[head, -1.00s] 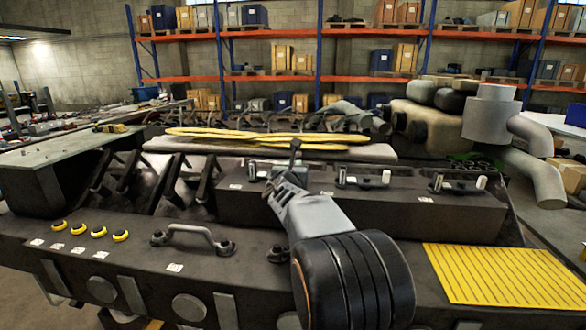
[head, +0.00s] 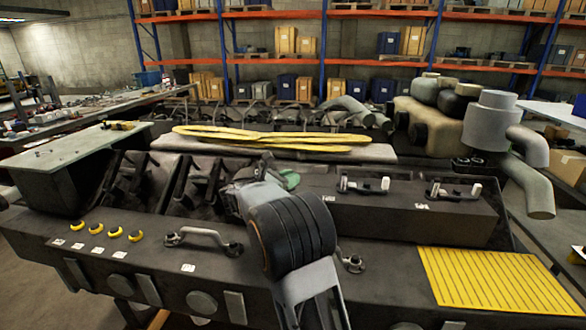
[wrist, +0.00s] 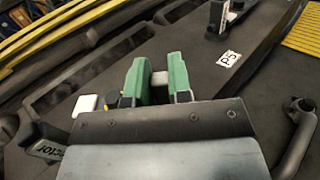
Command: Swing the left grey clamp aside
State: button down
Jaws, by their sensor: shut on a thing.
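The left grey clamp is largely hidden behind my arm in the head view. In the wrist view a pale grey piece of it (wrist: 160,78) shows between my gripper's green fingers (wrist: 161,82). My gripper is shut on this piece. Another pale block (wrist: 86,104) shows just left of the fingers. In the head view only a bit of the green gripper (head: 290,180) shows, at the left part of the dark raised cover. I cannot tell how far the clamp is turned.
Two similar clamps stand to the right on the cover, a middle one (head: 364,186) and a right one (head: 455,190). A curved handle (head: 201,236) is on the front ledge. Yellow straps (head: 270,138) lie behind. A yellow ribbed mat (head: 495,281) lies at right.

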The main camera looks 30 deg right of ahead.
jog(key=m+g+p, duration=0.1)
jog(key=a+m+g+p, duration=0.1)
jog(key=g, duration=0.1)
jog(key=m+g+p, duration=0.1)
jog(key=g, duration=0.1)
jog(key=shift+w+a+r+p, duration=0.1)
jog(key=shift+a+r+p, duration=0.2)
jog(key=shift+p, duration=0.1)
jog(key=m+g+p, duration=0.1)
jog(key=a+m+g+y+p, duration=0.1)
jog(key=g, duration=0.1)
jog(key=shift+w+f, duration=0.15)
jog(key=shift+f, duration=0.05)
jog(key=shift+f+m+g+y+p, duration=0.1)
jog(key=shift+m+g+y+p, duration=0.2)
jog(key=shift+p, duration=0.05)
jog(key=c, duration=1)
grip_release()
jog(key=shift+c, duration=0.2)
jog(key=shift+a, duration=0.1)
